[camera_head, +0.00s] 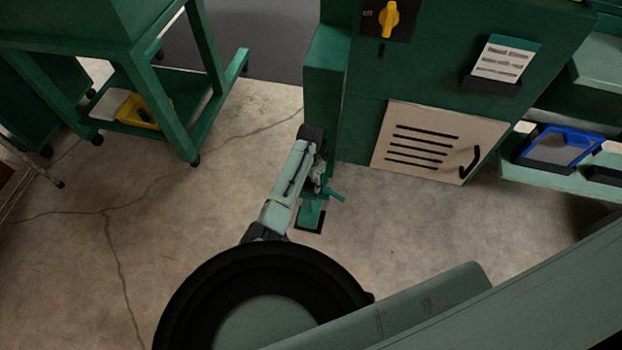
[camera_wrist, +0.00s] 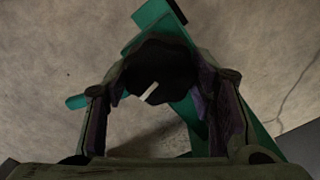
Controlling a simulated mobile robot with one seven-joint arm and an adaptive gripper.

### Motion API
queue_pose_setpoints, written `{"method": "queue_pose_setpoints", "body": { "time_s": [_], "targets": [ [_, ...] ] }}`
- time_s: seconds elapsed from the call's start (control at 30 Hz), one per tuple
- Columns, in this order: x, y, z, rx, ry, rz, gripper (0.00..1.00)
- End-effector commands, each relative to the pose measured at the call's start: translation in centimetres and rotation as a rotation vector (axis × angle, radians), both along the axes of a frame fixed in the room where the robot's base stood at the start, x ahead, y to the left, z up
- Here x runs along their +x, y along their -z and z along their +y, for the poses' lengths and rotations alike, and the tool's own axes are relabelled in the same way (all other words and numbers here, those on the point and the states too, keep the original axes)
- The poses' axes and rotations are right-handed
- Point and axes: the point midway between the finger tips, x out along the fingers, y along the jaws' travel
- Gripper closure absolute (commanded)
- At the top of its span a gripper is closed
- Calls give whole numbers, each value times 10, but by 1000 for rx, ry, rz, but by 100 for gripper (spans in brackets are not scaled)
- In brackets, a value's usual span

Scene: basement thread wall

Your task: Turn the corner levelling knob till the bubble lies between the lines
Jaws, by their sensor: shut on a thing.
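The levelling knob (camera_wrist: 162,68) is dark with a scalloped rim and a pale pointer mark on its top. It shows in the wrist view between the two fingers of my gripper (camera_wrist: 160,92), which is shut on it from both sides. In the head view my gripper (camera_head: 318,180) is low beside the green machine's corner, above a teal foot (camera_head: 311,213) on the floor. The knob cannot be made out in the head view. No bubble or level lines can be made out in either view.
The green machine (camera_head: 323,90) has a beige vented panel (camera_head: 432,140) and a yellow switch (camera_head: 389,18). A green wheeled stand (camera_head: 180,140) with a yellow bin (camera_head: 138,112) stands at left. A shelf with a blue-framed tray (camera_head: 556,147) is at right. Cracked concrete floor lies open at lower left.

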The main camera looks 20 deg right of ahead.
Motion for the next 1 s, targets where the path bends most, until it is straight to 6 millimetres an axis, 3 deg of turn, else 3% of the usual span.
{"method": "queue_pose_setpoints", "body": {
  "time_s": [0.4, 1.0],
  "targets": [
    [-1, 1, 1, 4, -236, 5, 78],
    [0, 1, 1, 2, -287, 3, 78]
  ]
}}
